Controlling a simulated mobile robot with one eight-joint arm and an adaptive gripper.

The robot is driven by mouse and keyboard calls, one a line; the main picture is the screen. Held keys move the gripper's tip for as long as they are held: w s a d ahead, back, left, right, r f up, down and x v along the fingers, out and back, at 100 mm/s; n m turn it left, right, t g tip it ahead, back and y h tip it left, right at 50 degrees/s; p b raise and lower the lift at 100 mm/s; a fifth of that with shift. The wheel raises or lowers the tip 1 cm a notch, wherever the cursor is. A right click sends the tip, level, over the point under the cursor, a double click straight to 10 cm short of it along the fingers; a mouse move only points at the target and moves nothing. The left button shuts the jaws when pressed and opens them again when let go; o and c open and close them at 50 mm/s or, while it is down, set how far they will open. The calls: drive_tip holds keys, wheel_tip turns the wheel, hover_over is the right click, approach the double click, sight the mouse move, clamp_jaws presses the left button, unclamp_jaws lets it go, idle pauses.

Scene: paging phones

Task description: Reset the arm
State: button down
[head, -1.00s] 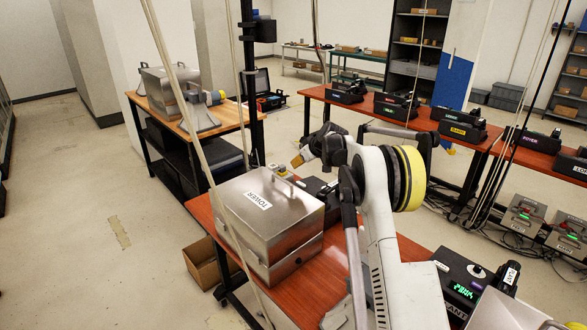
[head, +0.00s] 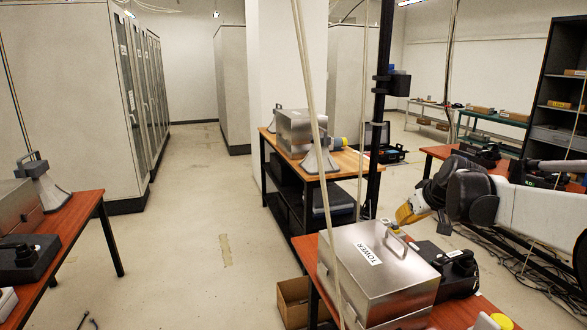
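My arm (head: 540,213) reaches in from the right edge in the head view, with white links and dark joints. Its dark wrist (head: 470,193) ends in my gripper (head: 408,213), which points left and down, above the back right of the steel box labelled TOWER (head: 350,262). A yellow-tan part shows at the gripper's tip. I cannot tell whether it is part of the gripper or something held, nor whether the fingers are open.
The TOWER box stands on a red-brown table beside a black phone (head: 450,268). A wooden table (head: 345,165) with a steel box and grey horns stands behind. Another red-brown table (head: 60,240) is at left. Open floor (head: 190,270) lies between. Grey cabinets (head: 75,90) line the left.

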drive_tip(key=s+a+f+m+b, duration=0.15)
drive_tip(key=s+a, duration=0.25)
drive_tip(key=s, duration=0.5)
drive_tip(key=s+a+f+b, duration=0.1)
drive_tip(key=s+a+f, duration=0.15)
drive_tip(key=s, duration=0.65)
drive_tip(key=s+a+f+m+b, duration=0.1)
drive_tip(key=s+a, duration=0.3)
drive_tip(key=s, duration=0.5)
drive_tip(key=s+a+f+h+b, duration=0.1)
drive_tip(key=s+f, duration=0.5)
drive_tip(key=s, duration=0.3)
drive_tip(key=shift+a+f+g, duration=0.25)
drive_tip(key=shift+f+g, duration=0.05)
drive_tip(key=shift+f, duration=0.05)
